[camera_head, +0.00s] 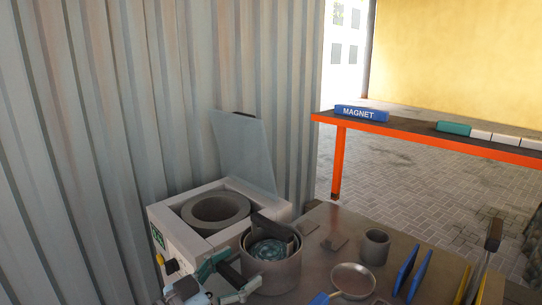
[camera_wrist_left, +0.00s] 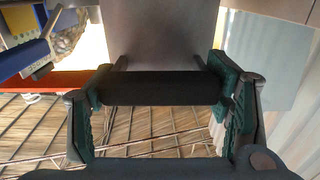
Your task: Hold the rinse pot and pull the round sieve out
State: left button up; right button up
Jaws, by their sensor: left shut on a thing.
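The rinse pot (camera_head: 277,279) is a grey round pot on the worktop, at the lower middle of the head view. The round sieve (camera_head: 269,250) sits inside it, with a greenish perforated disc and a dark curved part above the rim. My left gripper (camera_head: 228,274) is at the pot's left side, its green-padded fingers shut on a black bar-shaped handle that appears to be the pot's. In the left wrist view the black handle (camera_wrist_left: 160,88) lies across between both fingers. My right gripper is in neither view.
A furnace-like box with a round opening (camera_head: 215,209) and raised lid (camera_head: 243,150) stands behind left. A small cup (camera_head: 375,246), a round pan (camera_head: 352,279), and blue and yellow tools (camera_head: 405,269) lie right. An orange-edged bench (camera_head: 440,142) stands further back.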

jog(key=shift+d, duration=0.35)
pick_arm(q)
jog(key=o, duration=1.3)
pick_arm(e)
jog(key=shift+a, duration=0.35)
pick_arm(q)
jog(key=shift+o, duration=0.2)
jog(key=v, duration=1.2)
notch_tip(320, 180, up, 7)
jog(key=p, duration=0.5)
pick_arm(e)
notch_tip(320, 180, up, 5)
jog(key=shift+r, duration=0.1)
pick_arm(q)
jog(key=shift+f, duration=0.2)
